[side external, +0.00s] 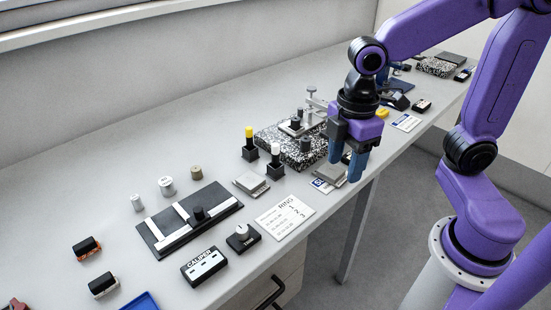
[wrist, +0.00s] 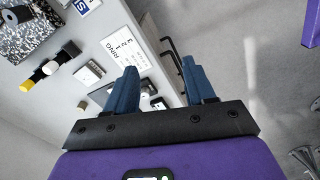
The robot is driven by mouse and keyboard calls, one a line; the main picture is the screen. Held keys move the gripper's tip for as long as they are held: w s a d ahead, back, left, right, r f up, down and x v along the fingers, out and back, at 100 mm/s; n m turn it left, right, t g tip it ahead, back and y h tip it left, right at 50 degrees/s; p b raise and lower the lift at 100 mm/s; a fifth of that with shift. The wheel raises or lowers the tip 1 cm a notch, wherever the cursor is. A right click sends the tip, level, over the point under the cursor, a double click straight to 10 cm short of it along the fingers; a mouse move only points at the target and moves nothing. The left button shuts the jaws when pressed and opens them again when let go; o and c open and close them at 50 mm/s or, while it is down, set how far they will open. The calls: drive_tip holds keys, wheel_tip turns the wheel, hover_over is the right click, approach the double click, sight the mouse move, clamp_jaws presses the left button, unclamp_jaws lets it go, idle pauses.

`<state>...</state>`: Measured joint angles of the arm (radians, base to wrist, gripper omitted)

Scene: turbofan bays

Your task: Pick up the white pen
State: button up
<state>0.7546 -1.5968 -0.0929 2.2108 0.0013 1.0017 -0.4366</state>
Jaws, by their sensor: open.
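The white pen (side external: 275,149) stands upright in a small black block on the bench, its white end up. It also shows in the wrist view (wrist: 50,67), at the left, next to a yellow-topped one. My gripper (side external: 347,165) is open and empty. In the side view it is to the right of the pen, above the bench's front edge. In the wrist view the space between its blue fingertips (wrist: 158,68) shows the bench edge and floor, with the pen well off to the left.
A yellow-topped pen (side external: 249,134) stands in its own block just left of the white one. A speckled stone plate (side external: 270,137) with a metal fixture lies behind. A grey square block (side external: 251,184), a RING card (side external: 285,217) and a black tray (side external: 160,240) lie nearby.

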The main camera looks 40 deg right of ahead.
drive_tip(key=w+r+n, duration=0.1)
drive_tip(key=w+n, duration=0.1)
drive_tip(key=w, duration=1.1)
drive_tip(key=n, duration=0.3)
hover_over(276, 154)
drive_tip(key=w, duration=0.1)
drive_tip(key=f, duration=0.7)
drive_tip(key=d+f, duration=0.1)
drive_tip(key=f, duration=0.3)
drive_tip(key=shift+w+f, duration=0.1)
drive_tip(key=shift+f, duration=0.25)
drive_tip(key=shift+a+f, duration=0.1)
drive_tip(key=shift+f, duration=2.7)
drive_tip(key=shift+c, duration=0.3)
clamp_jaws()
